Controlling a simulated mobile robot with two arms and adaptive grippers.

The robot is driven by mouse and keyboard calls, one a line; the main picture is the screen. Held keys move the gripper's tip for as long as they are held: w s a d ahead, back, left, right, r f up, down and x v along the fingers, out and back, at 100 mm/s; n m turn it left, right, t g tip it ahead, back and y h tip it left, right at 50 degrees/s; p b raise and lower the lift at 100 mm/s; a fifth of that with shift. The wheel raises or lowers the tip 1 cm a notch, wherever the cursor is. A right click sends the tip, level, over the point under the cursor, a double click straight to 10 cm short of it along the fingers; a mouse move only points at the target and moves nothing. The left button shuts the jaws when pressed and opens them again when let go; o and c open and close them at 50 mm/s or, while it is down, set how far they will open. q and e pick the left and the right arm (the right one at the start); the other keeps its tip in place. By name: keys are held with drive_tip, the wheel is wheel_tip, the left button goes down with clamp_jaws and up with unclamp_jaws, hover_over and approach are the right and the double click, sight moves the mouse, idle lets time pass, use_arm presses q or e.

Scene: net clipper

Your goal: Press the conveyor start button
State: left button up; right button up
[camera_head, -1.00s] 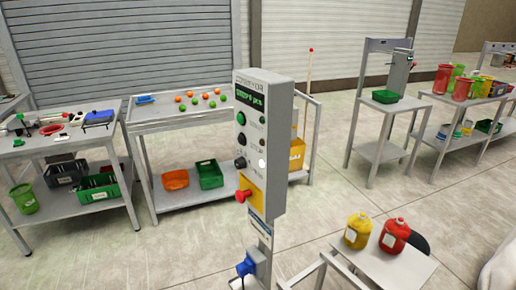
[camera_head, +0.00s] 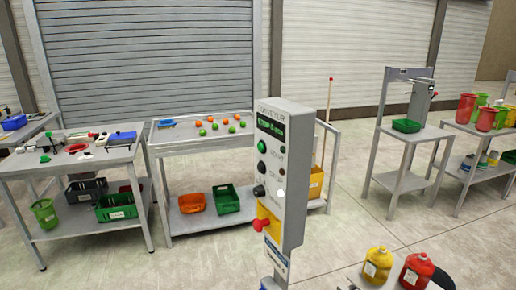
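The grey conveyor control box (camera_head: 294,170) stands upright on a post near the middle of the head view. Its narrow face is turned to the left and carries a small lit green display (camera_head: 271,126) at the top. The green start button (camera_head: 263,146) sits just below the display, with a START label beside it. Below it are a dark button (camera_head: 262,167), a black knob (camera_head: 259,191) and a red mushroom button (camera_head: 261,225) on a yellow plate. Neither of my grippers is in view, and nothing is seen touching the start button.
Behind the box is a table (camera_head: 163,135) with orange and green balls. A tool table (camera_head: 120,157) stands left. A yellow bottle (camera_head: 376,265) and a red bottle (camera_head: 416,271) are at the lower right. Open floor (camera_head: 345,215) lies right of the box.

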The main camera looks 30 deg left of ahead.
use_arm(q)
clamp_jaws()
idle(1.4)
